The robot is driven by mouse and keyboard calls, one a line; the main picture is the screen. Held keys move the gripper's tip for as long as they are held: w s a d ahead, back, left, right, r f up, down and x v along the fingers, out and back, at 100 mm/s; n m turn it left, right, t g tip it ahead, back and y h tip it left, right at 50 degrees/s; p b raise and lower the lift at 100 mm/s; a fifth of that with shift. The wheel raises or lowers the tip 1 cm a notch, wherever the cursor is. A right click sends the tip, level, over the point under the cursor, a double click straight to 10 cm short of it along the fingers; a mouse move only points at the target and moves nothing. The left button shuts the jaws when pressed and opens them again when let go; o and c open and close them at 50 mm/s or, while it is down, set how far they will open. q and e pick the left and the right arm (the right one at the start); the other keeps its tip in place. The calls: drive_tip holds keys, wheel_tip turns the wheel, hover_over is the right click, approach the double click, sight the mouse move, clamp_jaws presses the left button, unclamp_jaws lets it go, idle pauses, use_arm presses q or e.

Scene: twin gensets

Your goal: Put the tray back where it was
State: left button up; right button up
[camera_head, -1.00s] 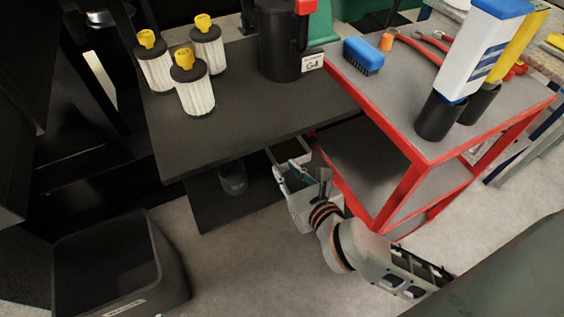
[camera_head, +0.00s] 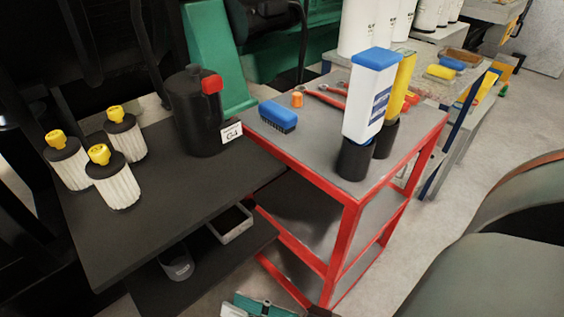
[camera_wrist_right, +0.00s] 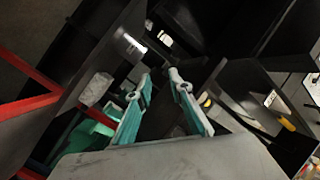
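A small tray (camera_head: 239,236) with a pale rim and dark inside sits on the lower shelf under the black table, near its right end. My right gripper (camera_head: 250,305) shows only in part at the bottom edge of the head view, below and apart from the tray. In the right wrist view its two teal-padded fingers (camera_wrist_right: 160,85) are spread with nothing between them. A pale block (camera_wrist_right: 97,89) shows left of the fingers there; I cannot tell if it is the tray. My left gripper is in neither view.
The black table (camera_head: 175,205) bears white filters (camera_head: 117,185) and a black jug (camera_head: 196,115). A dark cup (camera_head: 177,264) stands on the lower shelf left of the tray. A red-framed cart (camera_head: 345,250) with bottles and tools stands close on the right. Floor is clear right of it.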

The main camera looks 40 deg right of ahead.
drive_tip(key=s+d+f+n+g+h, duration=0.3)
drive_tip(key=s+f+n, duration=0.3)
drive_tip(key=f, duration=0.3)
drive_tip(key=shift+d+n+g, duration=0.3)
drive_tip(key=shift+d+n, duration=0.3)
drive_tip(key=shift+d, duration=0.05)
drive_tip(key=shift+w, duration=0.1)
